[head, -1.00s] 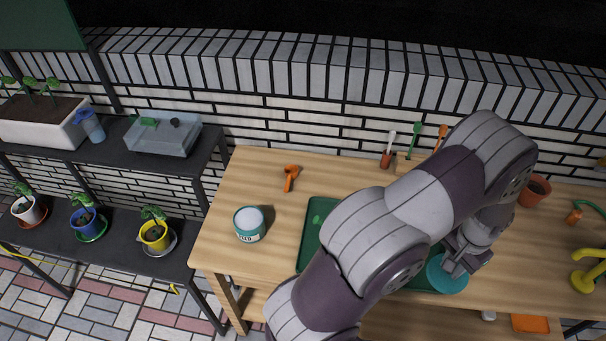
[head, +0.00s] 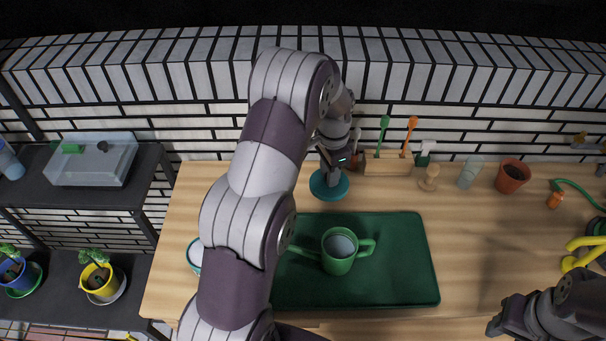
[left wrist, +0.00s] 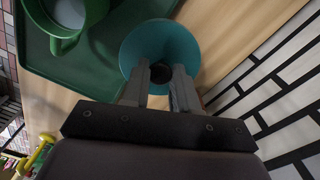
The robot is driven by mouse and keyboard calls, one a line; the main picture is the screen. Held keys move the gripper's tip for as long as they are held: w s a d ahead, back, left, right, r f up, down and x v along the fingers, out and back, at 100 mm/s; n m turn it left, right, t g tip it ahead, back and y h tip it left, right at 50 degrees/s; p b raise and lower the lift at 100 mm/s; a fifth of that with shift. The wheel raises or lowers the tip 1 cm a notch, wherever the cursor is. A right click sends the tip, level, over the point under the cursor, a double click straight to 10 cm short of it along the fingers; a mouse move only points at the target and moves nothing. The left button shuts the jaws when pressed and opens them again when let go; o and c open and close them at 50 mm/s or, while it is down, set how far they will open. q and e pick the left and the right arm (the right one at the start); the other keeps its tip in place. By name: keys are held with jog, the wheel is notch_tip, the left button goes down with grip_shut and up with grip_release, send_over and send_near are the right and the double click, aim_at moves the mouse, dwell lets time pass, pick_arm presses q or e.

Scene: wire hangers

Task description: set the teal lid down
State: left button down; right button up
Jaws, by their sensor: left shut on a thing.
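The teal lid (head: 322,190) is a round disc behind the back left part of the green tray (head: 400,275). My left gripper (head: 335,163) is above it, shut on its dark knob. In the left wrist view the lid (left wrist: 158,38) fills the top middle, with both fingers (left wrist: 160,80) at the knob. I cannot tell whether the lid touches the wooden bench or hangs just above it. My right gripper (head: 497,318) is at the lower right, away from the lid; its jaws are not clear.
A green two-handled pot (head: 339,250) stands on the tray. A wooden tool holder (head: 388,165), a wooden knob-like piece (head: 429,178) and a terracotta pot (head: 512,176) line the bench's back. My left arm mostly hides a tin (head: 194,256).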

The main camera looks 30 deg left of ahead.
pick_arm(q)
jog(key=shift+d+f, duration=0.15)
jog(key=shift+f, duration=0.65)
jog(key=shift+w+f, duration=0.2)
jog(key=shift+f, duration=0.05)
jog(key=w+a+f, duration=0.2)
jog(key=w+a+f+p, duration=0.1)
jog(key=w+a+f, duration=0.1)
jog(key=a, duration=0.1)
jog(key=w+a+f, duration=0.2)
jog(key=a, duration=0.1)
jog(key=shift+w+a+f+p, duration=0.1)
jog(key=shift+w+f+p, duration=0.1)
jog(key=shift+w+p, duration=0.15)
notch_tip(320, 180, down, 4)
jog(key=shift+a+r+p, duration=0.1)
jog(key=shift+a+p, duration=0.05)
jog(key=shift+p, duration=0.5)
jog(key=shift+f, duration=0.3)
jog(key=c, duration=0.9)
grip_release()
pick_arm(e)
jog(key=shift+s+d+r, duration=0.1)
jog(key=shift+d+r, duration=0.15)
jog(key=shift+r, duration=0.2)
jog(key=shift+s+d+r, duration=0.1)
jog(key=shift+d+r, duration=0.1)
jog(key=shift+r, duration=0.2)
